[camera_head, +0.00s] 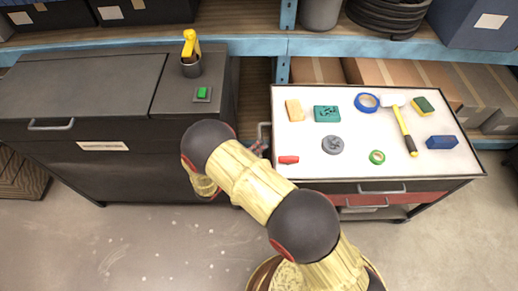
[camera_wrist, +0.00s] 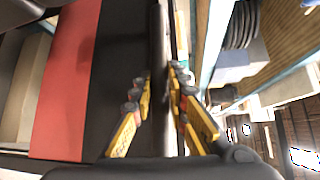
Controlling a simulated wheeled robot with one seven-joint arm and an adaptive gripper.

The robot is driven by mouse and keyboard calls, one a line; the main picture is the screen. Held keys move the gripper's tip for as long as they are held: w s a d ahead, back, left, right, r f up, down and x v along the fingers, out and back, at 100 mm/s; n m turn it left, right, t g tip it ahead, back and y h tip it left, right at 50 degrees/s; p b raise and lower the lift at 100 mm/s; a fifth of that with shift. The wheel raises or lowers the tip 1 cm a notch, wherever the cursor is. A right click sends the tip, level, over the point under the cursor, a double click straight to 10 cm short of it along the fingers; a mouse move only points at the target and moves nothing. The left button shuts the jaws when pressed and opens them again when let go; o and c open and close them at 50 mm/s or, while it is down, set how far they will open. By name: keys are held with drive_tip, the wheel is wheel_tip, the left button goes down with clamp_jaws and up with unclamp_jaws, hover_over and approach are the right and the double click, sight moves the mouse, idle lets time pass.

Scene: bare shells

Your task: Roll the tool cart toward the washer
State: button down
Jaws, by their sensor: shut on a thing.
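The tool cart (camera_head: 437,163) stands at the right in the head view, with a white top, a dark rim and a red drawer. Its handle (camera_head: 263,130) sticks out at its left end. The washer (camera_head: 75,83) is the long dark grey cabinet at the left, with a lid, a front label and a green button. A narrow gap separates it from the cart. My gripper (camera_head: 258,149) is at the cart's left end, partly behind my arm. In the wrist view its fingers (camera_wrist: 160,88) close on a dark bar, which appears to be the handle.
On the cart top lie a hammer (camera_head: 404,130), blue tape (camera_head: 367,102), a grey disc (camera_head: 333,145), sponges and other small things. Blue shelving (camera_head: 350,47) runs behind. The floor (camera_head: 130,245) in front is clear.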

drive_tip(key=a, duration=0.4)
drive_tip(key=shift+a, duration=0.4)
drive_tip(key=c, duration=1.7)
unclamp_jaws()
drive_tip(key=shift+c, duration=0.2)
drive_tip(key=v, duration=1.1)
drive_tip(key=shift+s+a, duration=0.25)
drive_tip(key=shift+a, duration=0.1)
